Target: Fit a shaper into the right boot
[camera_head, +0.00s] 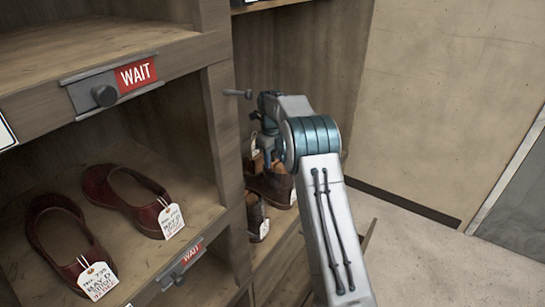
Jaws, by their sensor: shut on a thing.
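My gripper (267,148) is in the lower part of the tall open bay, pointing down over the brown boots. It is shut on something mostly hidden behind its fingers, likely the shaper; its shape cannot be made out. One brown boot (278,186) with a white tag stands just below the gripper. Another brown boot (254,212), also tagged, stands nearer and is partly cut off by the wooden divider. A tan-brown piece with a tag (253,143) shows beside the fingers. Whether the held thing is inside a boot cannot be told.
The wooden divider (222,130) stands close left of my gripper. Dark red shoes (122,200) with tags lie in the left cubby, under a shelf with a red WAIT sign (136,74). A grey handle (238,93) juts beside my wrist. Floor (430,255) at right is clear.

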